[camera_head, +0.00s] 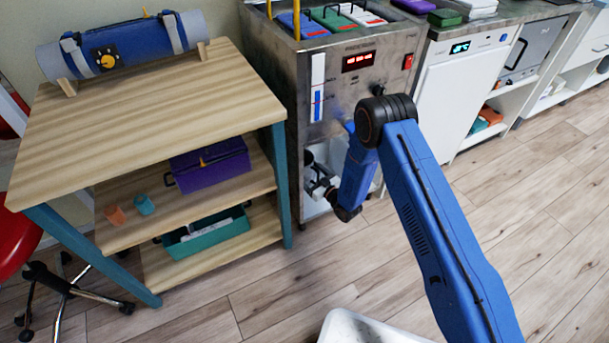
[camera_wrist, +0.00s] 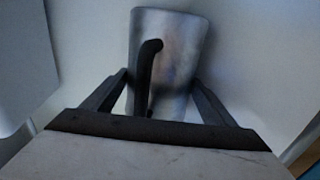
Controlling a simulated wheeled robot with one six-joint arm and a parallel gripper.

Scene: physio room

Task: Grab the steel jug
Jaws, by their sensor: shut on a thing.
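The steel jug (camera_wrist: 183,60) stands out in the wrist view, a grey metal vessel with a black handle facing the camera. My gripper (camera_wrist: 159,88) has one dark finger on each side of the jug and is shut on it. The lower part of the jug is hidden behind the gripper's dark front edge. In the head view my gripper (camera_head: 318,186) is at the open lower compartment of the steel heating unit. The jug cannot be made out clearly there.
The steel heating unit (camera_head: 335,100) has a red display. A wooden shelf table (camera_head: 150,105) stands close on the left, with a purple box (camera_head: 210,168) and a teal bin (camera_head: 205,238). A white cabinet (camera_head: 460,100) is on the right. The floor in front is mostly clear.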

